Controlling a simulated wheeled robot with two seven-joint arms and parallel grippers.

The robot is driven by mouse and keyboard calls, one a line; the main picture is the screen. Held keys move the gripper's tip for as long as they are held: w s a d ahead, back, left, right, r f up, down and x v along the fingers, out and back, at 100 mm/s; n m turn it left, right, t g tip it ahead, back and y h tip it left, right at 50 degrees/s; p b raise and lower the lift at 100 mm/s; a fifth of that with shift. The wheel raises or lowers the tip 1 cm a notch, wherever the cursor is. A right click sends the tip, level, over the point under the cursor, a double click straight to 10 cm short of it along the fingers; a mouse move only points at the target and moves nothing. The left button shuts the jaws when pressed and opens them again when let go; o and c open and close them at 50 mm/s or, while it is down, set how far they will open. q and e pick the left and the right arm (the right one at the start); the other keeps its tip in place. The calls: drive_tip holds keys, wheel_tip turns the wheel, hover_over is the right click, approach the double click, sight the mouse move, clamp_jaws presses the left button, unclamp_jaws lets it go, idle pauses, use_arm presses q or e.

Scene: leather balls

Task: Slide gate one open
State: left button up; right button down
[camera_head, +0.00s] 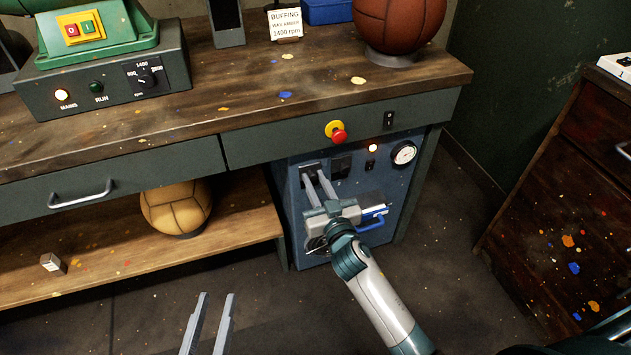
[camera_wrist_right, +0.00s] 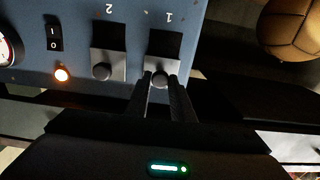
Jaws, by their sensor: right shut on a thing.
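Gate one (camera_wrist_right: 163,45) is on the blue cabinet (camera_head: 290,215) under the bench, marked "1" in the upside-down wrist view. It shows a black area and a grey plate with a round knob (camera_wrist_right: 160,79). My right gripper (camera_wrist_right: 160,76) is shut on this knob, one finger on each side. In the head view my right gripper (camera_head: 313,173) reaches the cabinet's front and hides part of it. Gate two (camera_wrist_right: 108,50), marked "2", is beside gate one with its own knob. My left gripper (camera_head: 217,296) is open and empty, low in the head view.
A tan ball (camera_head: 176,208) sits on the lower shelf (camera_head: 130,260) left of the cabinet. A red button (camera_head: 338,134) juts from the bench front above. A gauge (camera_head: 404,154) is to the right. A dark chest (camera_head: 570,190) stands far right; floor between is clear.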

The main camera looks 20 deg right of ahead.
drive_tip(key=shift+r, duration=0.3)
drive_tip(key=c, duration=1.6)
unclamp_jaws()
use_arm(q)
drive_tip(key=shift+r, duration=0.1)
use_arm(e)
drive_tip(key=shift+o, duration=0.2)
drive_tip(key=shift+s+f, duration=0.1)
